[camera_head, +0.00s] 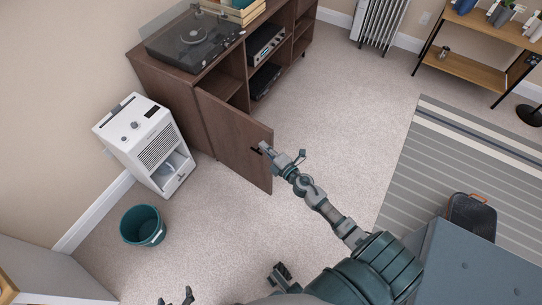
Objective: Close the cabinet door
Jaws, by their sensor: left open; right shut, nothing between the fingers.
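The brown wooden cabinet (172,104) stands against the wall at upper left. Its door (233,142) is open, swung out into the room, with an open compartment behind it. A small dark handle (256,151) is near the door's free edge. My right gripper (267,149) is shut and empty, with its tip at the door's free edge beside the handle. I cannot tell whether it touches the door. My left gripper (176,298) is open and far from the door; only its fingertips show at the bottom edge.
A turntable (190,42) sits on the cabinet. A white appliance (148,142) stands just left of the door, with a teal bin (143,226) in front of it. A radiator (379,22) and wooden shelf (470,72) are at the back. Carpet (335,115) right of the door is clear.

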